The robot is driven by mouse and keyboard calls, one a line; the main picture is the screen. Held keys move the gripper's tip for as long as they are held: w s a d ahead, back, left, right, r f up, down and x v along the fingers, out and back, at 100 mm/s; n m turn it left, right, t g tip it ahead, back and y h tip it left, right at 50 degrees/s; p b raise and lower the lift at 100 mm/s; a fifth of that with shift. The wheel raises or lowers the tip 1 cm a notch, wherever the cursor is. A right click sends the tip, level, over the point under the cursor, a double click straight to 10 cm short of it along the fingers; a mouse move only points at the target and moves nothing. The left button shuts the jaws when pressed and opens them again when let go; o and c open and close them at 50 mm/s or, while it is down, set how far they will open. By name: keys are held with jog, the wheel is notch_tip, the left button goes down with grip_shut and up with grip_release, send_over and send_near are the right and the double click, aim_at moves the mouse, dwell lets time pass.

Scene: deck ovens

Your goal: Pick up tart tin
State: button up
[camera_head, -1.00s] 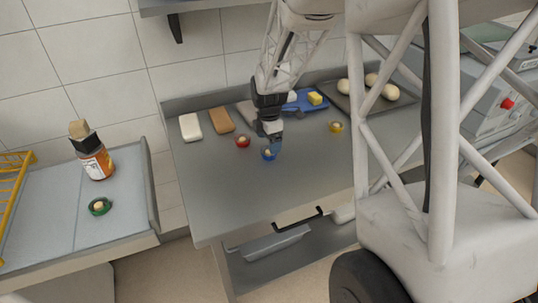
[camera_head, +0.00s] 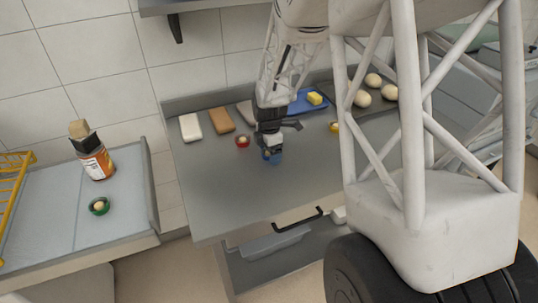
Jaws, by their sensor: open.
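Small round tart tins, each with a pale ball inside, stand about: a red one (camera_head: 242,141) and a yellow one (camera_head: 334,127) on the steel table, and a green one (camera_head: 99,206) on the left counter. My gripper (camera_head: 273,155) points down over the middle of the table, right of the red tin. It is open. Its blue fingertips are low, close to the tabletop. The blue tin seen earlier at this spot is mostly or wholly hidden by the gripper, and I cannot tell it apart from the blue fingertips.
A white block (camera_head: 190,127) and a brown block (camera_head: 221,121) lie at the table's back left. A blue board (camera_head: 299,104) with a yellow block (camera_head: 314,98) and a dark tray (camera_head: 376,106) with pale balls lie behind. A bottle (camera_head: 97,163) stands on the left counter. The table's front is clear.

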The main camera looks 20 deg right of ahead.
jog(key=shift+c, duration=0.3)
jog(key=c, duration=1)
jog(key=shift+o, duration=0.2)
jog(key=shift+r, duration=0.1)
jog(key=shift+r, duration=0.8)
notch_tip(320, 180, up, 2)
jog(key=shift+r, duration=0.1)
jog(key=s+a, duration=0.1)
jog(key=s, duration=0.4)
jog(key=s+a, duration=0.1)
jog(key=s, duration=0.4)
jog(key=s+a+r, duration=0.1)
jog(key=s, duration=0.4)
jog(key=shift+s, duration=0.35)
